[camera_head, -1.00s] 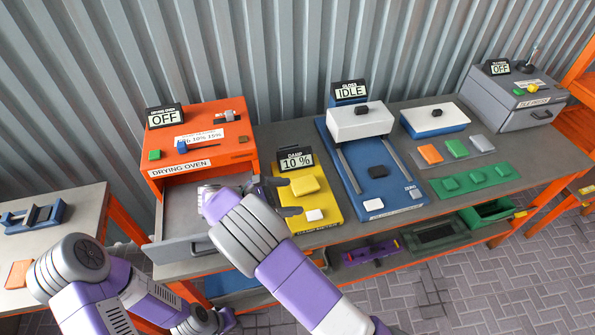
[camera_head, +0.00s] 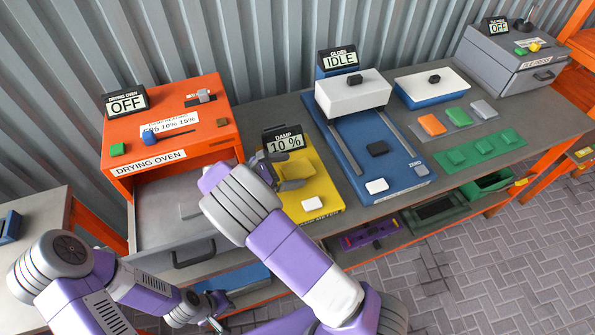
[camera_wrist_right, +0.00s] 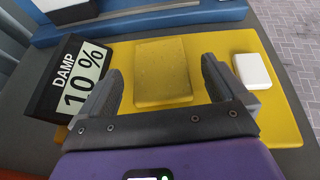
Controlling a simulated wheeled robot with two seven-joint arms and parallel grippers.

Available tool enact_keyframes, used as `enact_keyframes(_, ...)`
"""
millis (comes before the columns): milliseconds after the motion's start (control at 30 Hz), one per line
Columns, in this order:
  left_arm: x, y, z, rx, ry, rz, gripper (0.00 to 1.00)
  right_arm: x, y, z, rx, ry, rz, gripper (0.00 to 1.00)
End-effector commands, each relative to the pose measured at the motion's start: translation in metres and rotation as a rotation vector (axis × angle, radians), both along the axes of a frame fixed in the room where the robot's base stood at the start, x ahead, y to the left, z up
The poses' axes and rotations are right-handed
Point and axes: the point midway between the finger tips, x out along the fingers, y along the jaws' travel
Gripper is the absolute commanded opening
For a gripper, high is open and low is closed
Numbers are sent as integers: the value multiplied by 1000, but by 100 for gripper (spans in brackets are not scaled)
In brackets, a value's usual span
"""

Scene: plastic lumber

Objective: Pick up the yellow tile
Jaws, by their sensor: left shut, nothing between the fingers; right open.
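The yellow tile (camera_head: 297,168) lies flat on the yellow damp meter plate (camera_head: 325,186), whose display reads 10 %. My right gripper (camera_head: 284,172) is open over the plate. In the wrist view its two fingers reach toward the tile's left and right sides, with nothing held; whether they touch it I cannot tell. In the head view the right gripper partly hides the tile. My left gripper (camera_head: 217,306) is shut and empty, low at the front beside the bench.
A white block (camera_head: 313,204) sits on the plate right of the tile. The damp display (camera_wrist_right: 80,80) stands close to the left finger. The orange drying oven (camera_head: 170,130) reads OFF, with its drawer (camera_head: 150,235) open. The blue gloss meter (camera_head: 400,185) is to the right.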

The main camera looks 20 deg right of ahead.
Motion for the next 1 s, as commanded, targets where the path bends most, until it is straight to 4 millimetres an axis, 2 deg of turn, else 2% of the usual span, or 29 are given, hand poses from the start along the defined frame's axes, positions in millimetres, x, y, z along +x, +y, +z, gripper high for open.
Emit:
enact_keyframes(100,0,0,-2,0,0,0,0,0,-8,-4,2,0,0,99)
enact_keyframes(333,0,0,-2,0,0,0,0,0,-9,-3,1,0,0,97)
enact_keyframes(700,0,0,-2,0,0,0,0,0,-8,-3,1,0,1,42)
enact_keyframes(900,0,0,-2,0,0,0,0,1,-8,-3,1,0,1,42)
enact_keyframes(1000,0,0,1,0,0,0,0,1,-8,4,2,-2,0,42)
